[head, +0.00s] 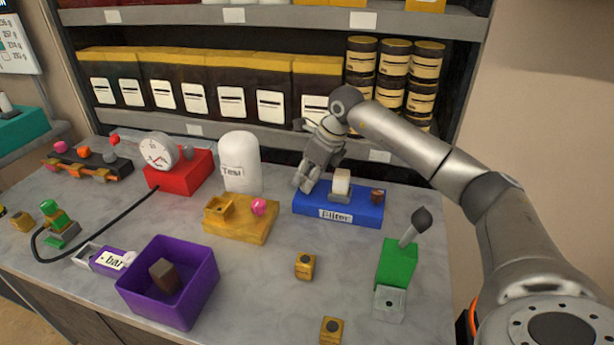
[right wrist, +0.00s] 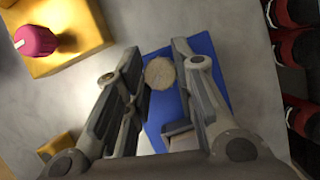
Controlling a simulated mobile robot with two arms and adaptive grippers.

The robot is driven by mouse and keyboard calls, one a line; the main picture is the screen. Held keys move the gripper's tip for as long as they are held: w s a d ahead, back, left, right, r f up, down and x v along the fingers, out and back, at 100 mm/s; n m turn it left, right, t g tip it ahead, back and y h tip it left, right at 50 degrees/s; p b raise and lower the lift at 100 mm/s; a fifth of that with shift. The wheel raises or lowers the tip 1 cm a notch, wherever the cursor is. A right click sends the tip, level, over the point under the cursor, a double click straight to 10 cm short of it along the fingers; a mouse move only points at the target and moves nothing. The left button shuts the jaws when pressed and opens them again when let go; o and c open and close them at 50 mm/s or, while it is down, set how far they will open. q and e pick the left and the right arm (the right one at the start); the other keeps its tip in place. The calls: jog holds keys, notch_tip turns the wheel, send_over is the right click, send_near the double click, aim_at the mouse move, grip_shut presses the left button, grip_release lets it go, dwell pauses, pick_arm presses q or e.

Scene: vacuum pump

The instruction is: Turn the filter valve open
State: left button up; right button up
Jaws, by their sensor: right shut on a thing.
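The filter is a blue block (head: 310,204) with a "filter" label, at the back right of the bench. My right gripper (head: 303,184) reaches down at the block's left end. In the right wrist view, my right gripper (right wrist: 165,65) is shut on a round tan knob (right wrist: 160,73) over the blue block (right wrist: 207,75). The fingers hide this knob in the head view. My left gripper is not in view.
A yellow block with a pink knob (head: 258,207) stands left of the filter, and the white "Tea" canister (head: 240,165) behind it. A green block with a lever (head: 397,262) stands front right. A purple bin (head: 190,296) is front left. Shelves with packages rise behind.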

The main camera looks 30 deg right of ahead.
jog(key=n, duration=0.2)
jog(key=n+g+y+p, duration=0.1)
jog(key=n, duration=0.1)
jog(key=shift+w+d+r+n, duration=0.1)
jog(key=shift+r+n, duration=0.05)
jog(key=shift+n, duration=0.15)
jog(key=n+g, duration=0.1)
jog(key=n, duration=0.1)
jog(key=n+g+y, duration=0.1)
jog(key=n, duration=0.2)
jog(key=shift+w, duration=0.1)
dwell(0.4)
jog(key=o, duration=1)
jog(key=shift+o, duration=0.2)
jog(key=w+v, duration=0.1)
jog(key=v, duration=1)
jog(key=shift+s+d+r, duration=0.3)
jog(key=shift+s+d, duration=0.1)
jog(key=shift+s, duration=0.1)
